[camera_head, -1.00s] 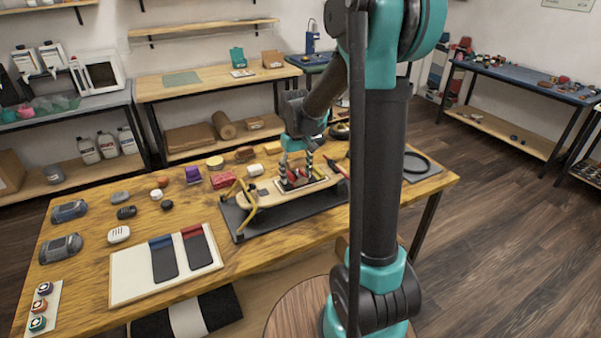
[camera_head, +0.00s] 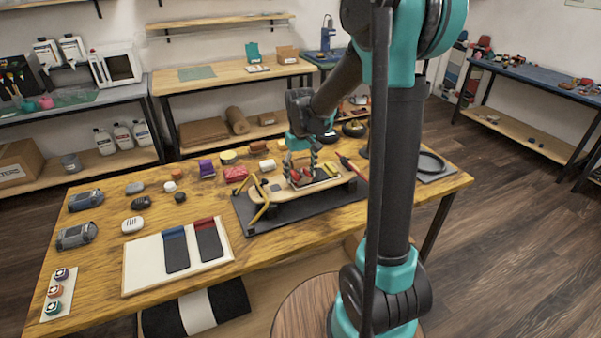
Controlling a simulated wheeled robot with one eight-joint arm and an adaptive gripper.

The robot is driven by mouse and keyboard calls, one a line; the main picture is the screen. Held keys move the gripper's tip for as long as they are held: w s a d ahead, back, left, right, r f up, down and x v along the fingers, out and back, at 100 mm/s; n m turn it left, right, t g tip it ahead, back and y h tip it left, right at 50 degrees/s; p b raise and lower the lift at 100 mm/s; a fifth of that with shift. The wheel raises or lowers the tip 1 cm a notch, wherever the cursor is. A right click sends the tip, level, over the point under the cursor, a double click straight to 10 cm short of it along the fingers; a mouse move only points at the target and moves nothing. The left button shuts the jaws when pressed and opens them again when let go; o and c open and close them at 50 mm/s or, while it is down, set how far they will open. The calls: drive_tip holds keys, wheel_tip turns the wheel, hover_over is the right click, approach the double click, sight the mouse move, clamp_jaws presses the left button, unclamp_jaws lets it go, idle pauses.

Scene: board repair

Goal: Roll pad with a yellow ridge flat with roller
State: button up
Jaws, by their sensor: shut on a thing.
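A dark pad with a yellow ridge (camera_head: 331,169) lies on the board's right part. My gripper (camera_head: 300,174) points down over the board, left of the yellow ridge. It is shut on a small red thing (camera_head: 296,176), seemingly the roller, low at the pad's left part. Whether the roller touches the pad is too small to tell, and the fingers partly hide it.
A white tray (camera_head: 144,266) holds a pad with a blue ridge (camera_head: 176,250) and one with a red ridge (camera_head: 208,240). Several small items line the table's far left. My arm hides part of the table's right.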

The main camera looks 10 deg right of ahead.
drive_tip(key=shift+w+d, duration=0.2)
drive_tip(key=shift+d, duration=0.45)
drive_tip(key=shift+w+d, duration=0.2)
drive_tip(key=shift+d, duration=0.4)
drive_tip(key=shift+w+d, duration=0.3)
drive_tip(key=shift+d, duration=0.5)
drive_tip(key=shift+w+d, duration=0.25)
drive_tip(key=shift+d, duration=0.5)
wheel_tip(320, 180, up, 7)
